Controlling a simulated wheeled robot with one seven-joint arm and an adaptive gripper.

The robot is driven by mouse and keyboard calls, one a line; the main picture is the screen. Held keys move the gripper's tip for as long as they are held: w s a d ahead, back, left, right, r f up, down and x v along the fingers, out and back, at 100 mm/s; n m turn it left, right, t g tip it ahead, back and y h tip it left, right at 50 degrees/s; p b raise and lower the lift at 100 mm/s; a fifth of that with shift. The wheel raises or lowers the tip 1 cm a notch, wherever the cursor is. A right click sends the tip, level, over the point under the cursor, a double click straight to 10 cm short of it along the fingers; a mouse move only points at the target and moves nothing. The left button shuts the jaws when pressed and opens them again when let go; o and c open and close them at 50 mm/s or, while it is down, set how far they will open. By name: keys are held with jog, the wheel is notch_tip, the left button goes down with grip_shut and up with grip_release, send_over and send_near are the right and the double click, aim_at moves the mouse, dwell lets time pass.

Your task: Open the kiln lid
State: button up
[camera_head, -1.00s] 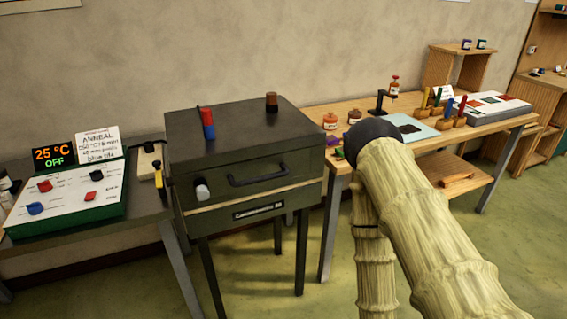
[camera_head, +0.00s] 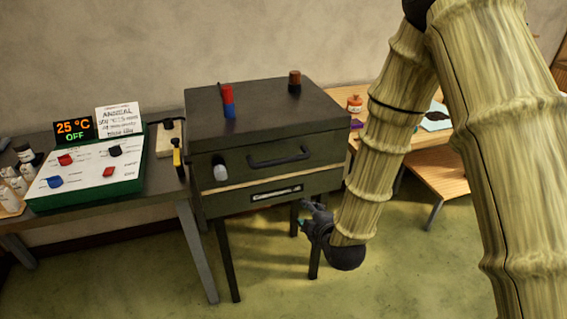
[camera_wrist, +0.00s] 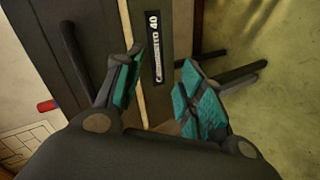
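The dark kiln stands on legs, and its lid (camera_head: 265,118) is closed, with a pale seam between lid and body (camera_head: 290,190). A black bar handle (camera_head: 280,158) is on the lid's front; it also shows in the wrist view (camera_wrist: 75,55). A whitish knob (camera_head: 220,170) is at the left of the front. My gripper (camera_head: 310,215) is low in front of the kiln's lower right, below the handle and apart from it. In the wrist view its two teal-padded fingers (camera_wrist: 160,90) are spread with nothing between them, and the kiln's label plate (camera_wrist: 154,48) lies beyond.
A red and blue piece (camera_head: 229,102) and a brown piece (camera_head: 294,82) stand on the lid. A control panel (camera_head: 90,175) reading 25 °C OFF is on the left table. A wooden bench (camera_head: 365,95) is at right, partly behind my arm. Floor in front is clear.

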aim_at(285, 162)
jog(key=w+a+r+n+t+y, duration=0.1)
jog(key=w+a+r+n+t, duration=0.25)
jog(key=r, duration=0.75)
jog(key=shift+n+g, duration=0.45)
jog(key=p+x, duration=0.2)
jog(key=x, duration=0.9)
jog(key=shift+w+a, duration=0.25)
grip_shut()
